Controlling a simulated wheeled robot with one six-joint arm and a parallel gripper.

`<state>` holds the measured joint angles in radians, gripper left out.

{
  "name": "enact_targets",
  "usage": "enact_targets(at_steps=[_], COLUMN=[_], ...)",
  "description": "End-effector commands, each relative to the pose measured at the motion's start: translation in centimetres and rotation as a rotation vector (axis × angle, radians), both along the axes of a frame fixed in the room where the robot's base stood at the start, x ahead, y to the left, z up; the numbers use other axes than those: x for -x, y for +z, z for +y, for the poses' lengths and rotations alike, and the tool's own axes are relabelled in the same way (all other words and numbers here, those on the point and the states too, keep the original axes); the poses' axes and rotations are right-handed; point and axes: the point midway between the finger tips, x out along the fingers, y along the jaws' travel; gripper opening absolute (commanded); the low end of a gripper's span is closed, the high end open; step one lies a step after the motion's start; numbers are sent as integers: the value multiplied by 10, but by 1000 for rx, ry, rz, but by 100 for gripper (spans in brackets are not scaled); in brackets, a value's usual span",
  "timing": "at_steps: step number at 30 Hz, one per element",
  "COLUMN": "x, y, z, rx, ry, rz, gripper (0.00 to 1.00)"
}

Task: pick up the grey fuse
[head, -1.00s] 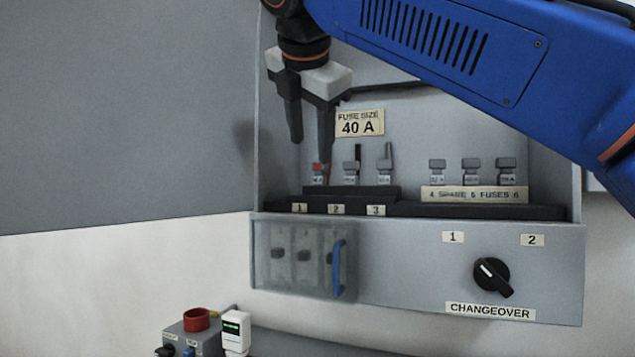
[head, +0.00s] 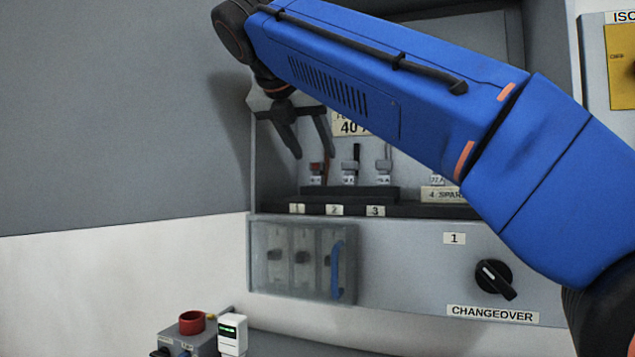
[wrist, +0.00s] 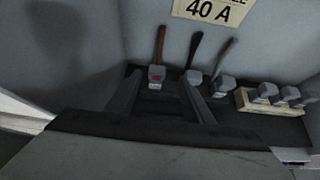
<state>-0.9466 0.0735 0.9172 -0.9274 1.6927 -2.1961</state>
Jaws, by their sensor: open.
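Three fuses stand in a row in the black holder above labels 1, 2 and 3. The one above 3 has a grey upright tab; this grey fuse (head: 383,168) also shows in the wrist view (wrist: 225,87). The middle fuse (head: 349,171) has a black tab, and the left fuse (head: 316,172) a red-brown one. My gripper (head: 312,152) is open and empty, pointing down near the left fuse, left of the grey one. In the wrist view its fingers (wrist: 160,88) stand either side of the left fuse; I cannot tell their height above it.
Spare fuses (wrist: 290,93) stand at the right, mostly hidden by my arm in the head view. Below are a clear cover with a blue handle (head: 337,270) and a changeover knob (head: 494,279). The cabinet's left wall is close to my gripper.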

Motion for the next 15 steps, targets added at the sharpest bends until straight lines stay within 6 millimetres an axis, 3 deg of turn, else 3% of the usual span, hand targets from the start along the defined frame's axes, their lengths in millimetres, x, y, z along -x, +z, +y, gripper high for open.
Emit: enact_targets(at_steps=[6,15], x=[-27,-40], y=[-20,-29], z=[-10,-14], rx=[1,1], ry=[-2,-1], rz=[0,0], gripper=[47,47])
